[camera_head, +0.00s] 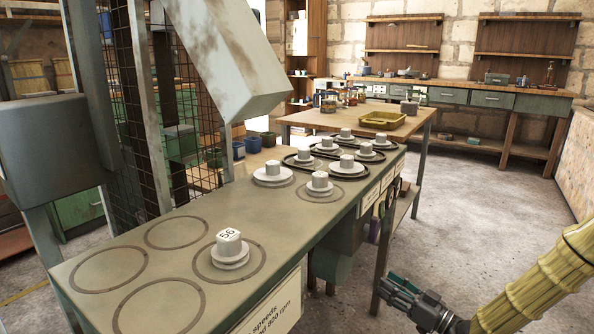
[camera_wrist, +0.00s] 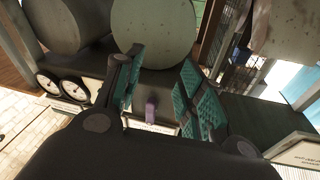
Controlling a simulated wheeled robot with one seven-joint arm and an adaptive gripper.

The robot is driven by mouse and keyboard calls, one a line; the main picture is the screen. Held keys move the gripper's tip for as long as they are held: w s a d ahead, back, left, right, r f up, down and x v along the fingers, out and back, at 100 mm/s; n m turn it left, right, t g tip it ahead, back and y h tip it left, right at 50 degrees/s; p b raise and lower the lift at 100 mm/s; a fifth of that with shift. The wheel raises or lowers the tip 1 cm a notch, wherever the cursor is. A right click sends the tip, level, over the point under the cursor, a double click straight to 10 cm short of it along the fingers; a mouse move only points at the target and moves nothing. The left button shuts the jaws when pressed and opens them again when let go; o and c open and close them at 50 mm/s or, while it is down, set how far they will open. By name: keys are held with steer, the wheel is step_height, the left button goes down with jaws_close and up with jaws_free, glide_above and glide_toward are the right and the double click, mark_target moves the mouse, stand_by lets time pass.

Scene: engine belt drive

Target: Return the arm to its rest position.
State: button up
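My gripper (camera_head: 392,289) is low at the lower right of the head view, beside the green bench and out over the floor. My yellow ribbed arm (camera_head: 535,275) reaches in to it from the right edge. The wrist view shows the gripper (camera_wrist: 160,88) with its two green-padded fingers apart and nothing held between them. A small purple item (camera_wrist: 151,109) shows beyond the gap, clear of the fingers.
The green bench (camera_head: 75,262) carries several pale stepped pulleys, one a pulley marked 56 (camera_head: 229,249). Round gauges (camera_wrist: 74,88) are near the fingers in the wrist view. A wooden table (camera_head: 313,116) with a yellow tray (camera_head: 381,120) stands behind. Floor at the right is clear.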

steer(key=s+a+f+m+g+h+p, duration=0.1)
steer(key=s+a+f+m+g+h, duration=0.25)
steer(key=s+f, duration=0.55)
steer(key=s+a+f+m+g+h, duration=0.25)
steer(key=s+f+h, duration=0.25)
steer(key=f, duration=0.8)
steer(key=s+d+f+m+g+h+p, duration=0.1)
steer(key=s+f+g+h, duration=0.25)
steer(key=s, duration=1.05)
steer(key=s+d+f+g+h, duration=0.15)
steer(key=s+f+g, duration=0.3)
steer(key=s, duration=1.05)
step_height(320, 180, up, 37)
steer(key=p, duration=3.8)
steer(key=shift+r, duration=0.15)
